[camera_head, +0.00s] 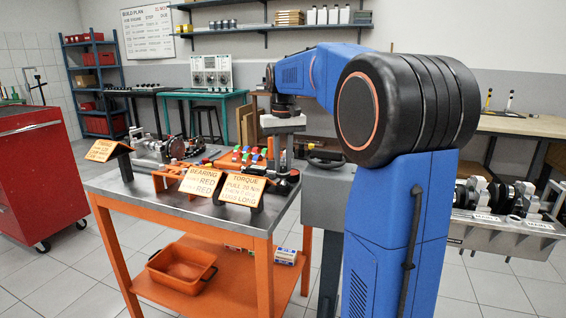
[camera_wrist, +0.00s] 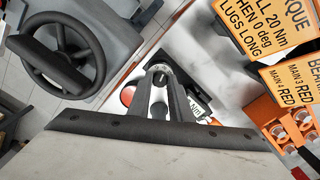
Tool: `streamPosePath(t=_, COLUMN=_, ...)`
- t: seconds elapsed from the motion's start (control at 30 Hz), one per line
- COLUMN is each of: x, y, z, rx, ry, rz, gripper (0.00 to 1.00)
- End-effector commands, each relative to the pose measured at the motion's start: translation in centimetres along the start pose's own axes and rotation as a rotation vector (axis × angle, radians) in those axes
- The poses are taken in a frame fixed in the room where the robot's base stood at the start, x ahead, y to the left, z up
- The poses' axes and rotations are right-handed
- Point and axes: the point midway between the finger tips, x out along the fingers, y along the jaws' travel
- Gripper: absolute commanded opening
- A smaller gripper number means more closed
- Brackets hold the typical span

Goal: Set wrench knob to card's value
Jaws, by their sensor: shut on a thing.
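The orange torque card (camera_head: 242,188) stands at the front right corner of the workbench. In the wrist view the card (camera_wrist: 268,25) reads partly "20 Nm", "0 deg" and "LUGS LONG". My gripper (camera_head: 284,168) points straight down behind and to the right of the card. In the wrist view my gripper (camera_wrist: 160,72) is shut on a small dark round knob (camera_wrist: 160,68) with a paler centre. A white label ending in "Nm" (camera_wrist: 196,106) lies beside the right finger. The knob's set value cannot be read, and my fingers hide much of the wrench.
A bearing card (camera_head: 201,181) and another orange card (camera_head: 103,150) stand along the front of the bench (camera_head: 140,192). Coloured parts sit in an orange tray (camera_head: 228,160) behind. A black handwheel (camera_wrist: 62,52) is close by in the wrist view. A red cabinet (camera_head: 32,170) stands left.

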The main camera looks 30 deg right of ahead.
Motion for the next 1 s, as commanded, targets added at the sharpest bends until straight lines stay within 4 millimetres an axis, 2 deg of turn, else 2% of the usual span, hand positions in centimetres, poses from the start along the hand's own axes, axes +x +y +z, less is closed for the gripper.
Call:
streamPosePath(t=0.17, x=0.0, y=0.0, z=0.0, rx=-0.001, ry=0.000, rz=0.000, gripper=0.00)
streamPosePath(t=0.2, x=0.0, y=0.0, z=0.0, rx=-0.001, ry=0.000, rz=0.000, gripper=0.23)
streamPosePath(t=0.27, x=0.0, y=0.0, z=0.0, rx=-0.001, ry=0.000, rz=0.000, gripper=0.38)
streamPosePath(t=0.67, x=-0.5, y=0.0, z=-0.1, rx=-0.001, ry=0.001, rz=0.000, gripper=0.38)
streamPosePath(t=0.77, x=-1.6, y=0.0, z=-0.1, rx=-0.001, ry=0.002, rz=0.000, gripper=0.38)
streamPosePath(t=1.0, x=-6.1, y=0.0, z=-0.1, rx=-0.001, ry=0.003, rz=0.000, gripper=0.38)
